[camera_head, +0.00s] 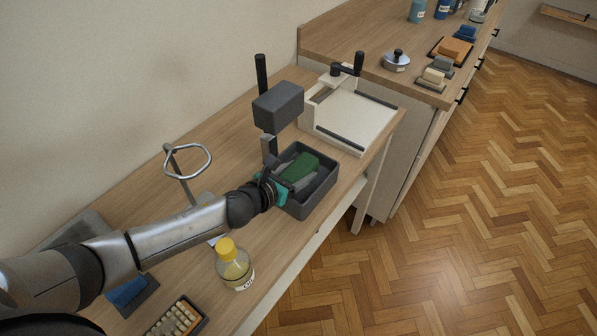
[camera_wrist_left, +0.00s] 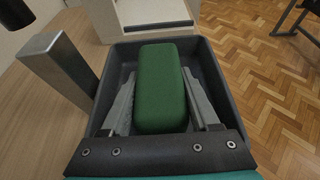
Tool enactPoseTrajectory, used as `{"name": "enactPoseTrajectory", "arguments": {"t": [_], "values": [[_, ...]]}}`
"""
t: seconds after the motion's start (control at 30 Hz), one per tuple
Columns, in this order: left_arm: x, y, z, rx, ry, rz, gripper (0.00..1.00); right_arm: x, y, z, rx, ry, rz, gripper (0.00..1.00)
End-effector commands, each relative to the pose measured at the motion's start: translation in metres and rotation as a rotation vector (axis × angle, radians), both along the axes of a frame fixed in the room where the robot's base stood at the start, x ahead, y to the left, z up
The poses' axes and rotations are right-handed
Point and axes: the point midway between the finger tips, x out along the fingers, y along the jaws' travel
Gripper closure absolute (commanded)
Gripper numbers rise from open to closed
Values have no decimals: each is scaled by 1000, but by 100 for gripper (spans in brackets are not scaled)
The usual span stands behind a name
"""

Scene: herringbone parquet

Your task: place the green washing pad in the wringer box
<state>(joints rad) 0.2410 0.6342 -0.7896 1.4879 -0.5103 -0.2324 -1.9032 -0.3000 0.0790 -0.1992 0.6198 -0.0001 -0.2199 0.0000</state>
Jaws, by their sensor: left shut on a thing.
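The green washing pad (camera_head: 304,164) is a rounded dark green block. In the left wrist view the pad (camera_wrist_left: 162,85) lies lengthwise between the two grey fingers. The wringer box (camera_head: 325,191) is an open dark grey box on the wooden bench; its walls (camera_wrist_left: 213,75) surround the pad in the wrist view. My left gripper (camera_head: 291,176) reaches over the box's near-left side and is shut on the pad, with its fingers inside the box outline. Whether the pad touches the box floor is hidden. My right gripper is not in view.
A dark grey press block (camera_head: 278,106) on a post stands just behind the box. A cream crank-handled unit (camera_head: 350,117) is beyond it. A yellow-capped bottle (camera_head: 234,265) and a wire ring stand (camera_head: 187,162) are near my left arm. Bare bench lies between bottle and box.

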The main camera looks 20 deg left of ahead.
Motion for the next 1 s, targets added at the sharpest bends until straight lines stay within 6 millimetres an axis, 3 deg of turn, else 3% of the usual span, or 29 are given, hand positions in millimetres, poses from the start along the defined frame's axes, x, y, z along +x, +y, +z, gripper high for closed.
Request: {"name": "enactPoseTrajectory", "arguments": {"t": [0.5, 0.53, 0.8, 1.0], "values": [[0, 0, -7, 1, 0, 0, 100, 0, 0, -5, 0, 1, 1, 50], [0, 0, -6, 1, 0, 0, 35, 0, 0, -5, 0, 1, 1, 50], [0, 0, -6, 1, 0, 0, 5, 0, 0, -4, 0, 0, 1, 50], [0, 0, -6, 0, 0, 0, 3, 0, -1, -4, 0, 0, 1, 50]]}}
